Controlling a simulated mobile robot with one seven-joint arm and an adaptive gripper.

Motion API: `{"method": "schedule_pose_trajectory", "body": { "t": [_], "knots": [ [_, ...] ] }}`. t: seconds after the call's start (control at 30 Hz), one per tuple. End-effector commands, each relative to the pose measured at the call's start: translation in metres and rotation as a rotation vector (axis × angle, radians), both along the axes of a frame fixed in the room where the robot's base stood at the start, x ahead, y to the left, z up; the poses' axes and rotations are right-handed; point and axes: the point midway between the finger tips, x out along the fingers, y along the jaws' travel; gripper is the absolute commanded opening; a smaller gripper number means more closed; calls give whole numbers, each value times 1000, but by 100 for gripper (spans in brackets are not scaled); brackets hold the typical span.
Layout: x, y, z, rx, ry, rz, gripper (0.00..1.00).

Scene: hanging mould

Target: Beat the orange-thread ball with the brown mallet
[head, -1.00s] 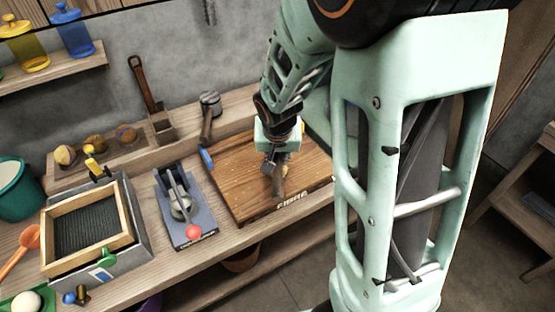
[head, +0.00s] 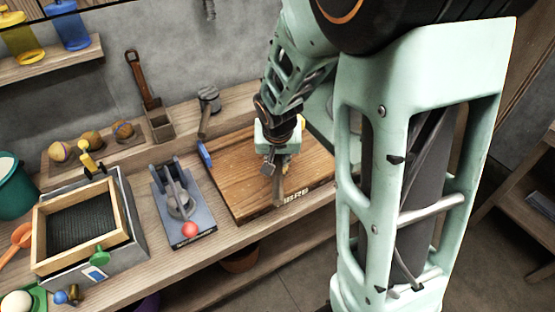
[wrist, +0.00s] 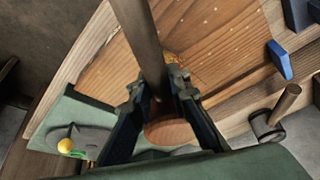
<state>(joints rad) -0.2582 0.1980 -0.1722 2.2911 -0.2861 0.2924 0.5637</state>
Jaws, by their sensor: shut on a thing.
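My gripper (head: 278,163) is over the wooden board, shut on a brown wooden handle, which I take to be the brown mallet (head: 277,188). In the wrist view, the mallet's shaft (wrist: 143,45) runs between the fingers (wrist: 163,95), with a round brown end (wrist: 172,132) just below them. Its far end leaves the picture, so I cannot see the whole head. Three thread-wound balls sit on a small wooden rack at the back left: a left ball (head: 59,151), a middle ball (head: 91,141) and a right ball (head: 123,130). I cannot tell which has orange thread.
The board (head: 235,180) lies under my gripper. A grey-headed hammer (head: 208,94) leans behind it, with a blue-ended tool (head: 205,153) beside it. A red-knobbed lever press (head: 183,205) and a framed screen box (head: 122,215) stand to the left. My arm hides the right side.

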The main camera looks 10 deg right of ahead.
Motion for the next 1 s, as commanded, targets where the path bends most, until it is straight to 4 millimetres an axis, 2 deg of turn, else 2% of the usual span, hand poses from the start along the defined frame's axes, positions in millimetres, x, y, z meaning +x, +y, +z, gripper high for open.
{"method": "schedule_pose_trajectory", "body": {
  "t": [0.03, 0.13, 0.27, 0.57, 0.9, 1.0],
  "knots": [
    [2, 0, 13, 1, -5, 1, 0],
    [2, 0, 30, 2, -7, 0, 0],
    [1, 0, 39, 2, -4, -1, 0],
    [1, 0, 32, 2, -3, 0, 0],
    [1, 0, -14, 1, -4, 1, 0],
    [1, 0, -5, 1, -4, 1, 0]
  ]
}}
